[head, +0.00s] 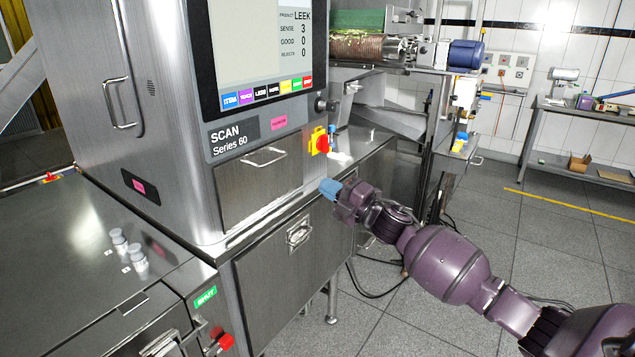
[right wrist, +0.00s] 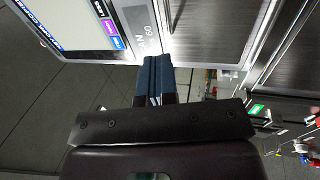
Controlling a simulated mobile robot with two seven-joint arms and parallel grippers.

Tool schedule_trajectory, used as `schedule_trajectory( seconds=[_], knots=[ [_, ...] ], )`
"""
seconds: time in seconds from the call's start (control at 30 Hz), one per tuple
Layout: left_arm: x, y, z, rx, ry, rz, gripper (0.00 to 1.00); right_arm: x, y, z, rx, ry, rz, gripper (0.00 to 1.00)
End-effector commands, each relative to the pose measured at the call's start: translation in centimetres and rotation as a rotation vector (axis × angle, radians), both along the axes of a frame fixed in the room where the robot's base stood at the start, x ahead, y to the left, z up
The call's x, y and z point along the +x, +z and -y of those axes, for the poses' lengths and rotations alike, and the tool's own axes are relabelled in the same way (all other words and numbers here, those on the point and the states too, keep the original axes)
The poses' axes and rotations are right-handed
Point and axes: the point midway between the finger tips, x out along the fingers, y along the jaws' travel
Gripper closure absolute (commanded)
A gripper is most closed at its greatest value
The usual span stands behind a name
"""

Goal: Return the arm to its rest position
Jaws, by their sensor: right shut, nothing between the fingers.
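My right arm reaches in from the lower right in the head view. Its gripper (head: 331,188) has blue fingertips, which are shut with nothing between them. The gripper is in front of the steel scan machine (head: 175,130), beside the right edge of its drawer (head: 265,190) and below the red knob (head: 321,143). In the right wrist view the blue fingers (right wrist: 155,76) are together and point toward the machine's front. I cannot tell the exact gap to the machine. My left gripper is not in view.
Two small white-capped vials (head: 128,251) stand on the steel surface at left. A screen (head: 262,50) is above the drawer. A workbench (head: 585,112) stands at the back right. The tiled floor (head: 540,240) is open at right. A cable hangs below the machine.

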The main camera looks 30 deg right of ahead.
Motion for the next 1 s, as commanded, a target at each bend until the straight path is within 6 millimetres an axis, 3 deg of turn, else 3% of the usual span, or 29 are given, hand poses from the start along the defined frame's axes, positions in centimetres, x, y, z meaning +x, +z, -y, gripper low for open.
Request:
schedule_trajectory(
  seconds=[0.37,0.53,0.63,0.87,1.0],
  knots=[
    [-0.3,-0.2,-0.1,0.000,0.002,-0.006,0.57,-0.4,-0.1,0.4,0.018,-0.006,-0.011,1.00],
    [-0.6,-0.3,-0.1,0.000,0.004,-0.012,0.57,0.0,0.1,1.1,0.134,-0.060,-0.070,1.00],
    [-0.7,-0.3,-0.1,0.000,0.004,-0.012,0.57,-0.1,-0.3,0.3,0.264,-0.084,-0.126,1.00],
    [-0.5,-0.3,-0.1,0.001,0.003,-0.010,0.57,-3.6,-7.8,-2.1,0.578,-0.152,-0.345,1.00],
    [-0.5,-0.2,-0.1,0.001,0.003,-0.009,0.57,-7.2,-13.3,-3.9,0.755,-0.202,-0.488,1.00]
  ],
)
